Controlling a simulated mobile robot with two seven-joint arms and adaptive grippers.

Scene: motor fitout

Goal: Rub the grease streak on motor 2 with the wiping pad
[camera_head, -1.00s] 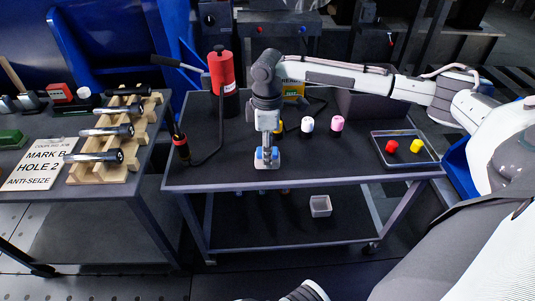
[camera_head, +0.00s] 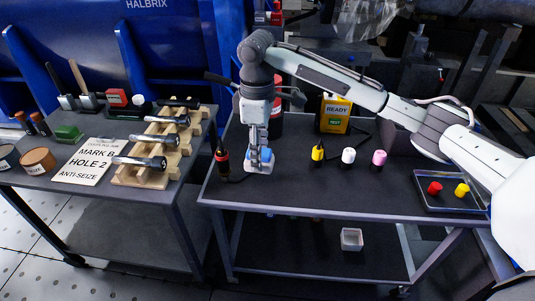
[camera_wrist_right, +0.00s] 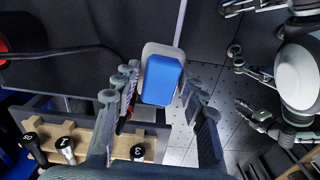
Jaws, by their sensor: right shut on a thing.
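My right gripper (camera_head: 259,150) points down over the left part of the dark cart top, shut on the wiping pad (camera_head: 259,165). The pad is a blue block on a pale base. In the right wrist view the pad (camera_wrist_right: 162,80) sits between the fingertips of the right gripper (camera_wrist_right: 160,95). It appears held above floor level near the cart's edge; its exact height is unclear. Large blue machinery (camera_head: 70,40) marked HALBRIX stands at the back.
A red-and-black handled tool (camera_head: 222,162) stands close left of the pad. Yellow, white and pink capped bottles stand right of it; a tray (camera_head: 450,207) holds red and yellow pieces. A wooden rack (camera_head: 150,175) with metal tools is on the left table. A gap separates the tables.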

